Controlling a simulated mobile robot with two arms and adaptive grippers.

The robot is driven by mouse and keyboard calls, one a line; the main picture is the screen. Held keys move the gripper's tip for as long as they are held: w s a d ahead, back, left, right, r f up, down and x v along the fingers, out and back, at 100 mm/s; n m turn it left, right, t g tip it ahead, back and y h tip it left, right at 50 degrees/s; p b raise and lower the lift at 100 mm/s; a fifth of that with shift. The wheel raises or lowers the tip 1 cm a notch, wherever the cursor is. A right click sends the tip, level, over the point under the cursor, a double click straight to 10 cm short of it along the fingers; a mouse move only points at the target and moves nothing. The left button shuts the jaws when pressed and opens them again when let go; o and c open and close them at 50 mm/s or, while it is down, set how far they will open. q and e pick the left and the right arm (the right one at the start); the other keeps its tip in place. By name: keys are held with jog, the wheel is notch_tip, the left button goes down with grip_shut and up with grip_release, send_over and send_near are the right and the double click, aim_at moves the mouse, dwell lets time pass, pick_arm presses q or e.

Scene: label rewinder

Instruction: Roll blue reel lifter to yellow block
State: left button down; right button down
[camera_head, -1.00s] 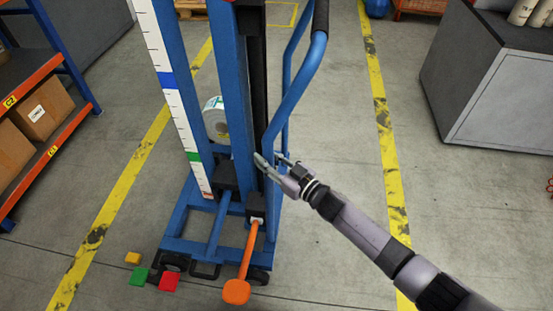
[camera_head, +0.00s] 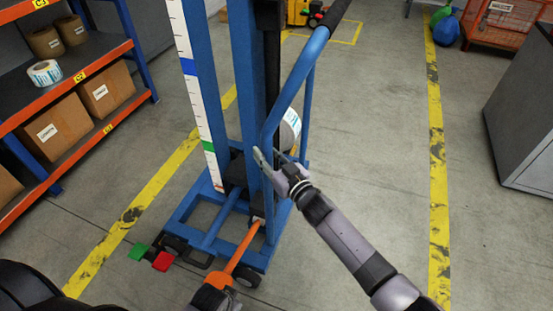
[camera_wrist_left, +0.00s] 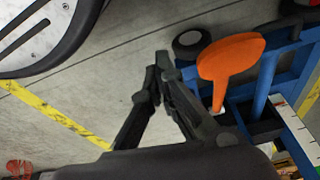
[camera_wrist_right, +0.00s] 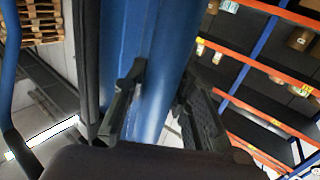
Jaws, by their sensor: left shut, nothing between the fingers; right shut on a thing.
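The blue reel lifter (camera_head: 245,90) stands upright on its wheeled base in the head view, with a curved side handle and an orange pedal (camera_head: 238,250) at the front. My right gripper (camera_head: 268,160) is shut on the handle's blue tube, which also shows between its fingers in the right wrist view (camera_wrist_right: 155,85). My left gripper (camera_head: 222,290) is low by the pedal's end, partly cut off by the frame edge. In the left wrist view its fingers (camera_wrist_left: 157,68) are shut and empty, left of the orange pedal. I cannot make out the yellow block in the head view now.
A green block (camera_head: 138,251) and a red block (camera_head: 163,261) show at the base's front left. Shelves with cartons (camera_head: 108,90) stand left, a grey cabinet (camera_head: 525,120) right. A red crate (camera_head: 495,22) is at the back. The floor right of the lifter is clear.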

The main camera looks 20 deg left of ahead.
jog(key=shift+s+a, duration=0.25)
jog(key=c, duration=1.4)
grip_release()
jog(key=shift+o, duration=0.5)
jog(key=shift+w+d, duration=0.1)
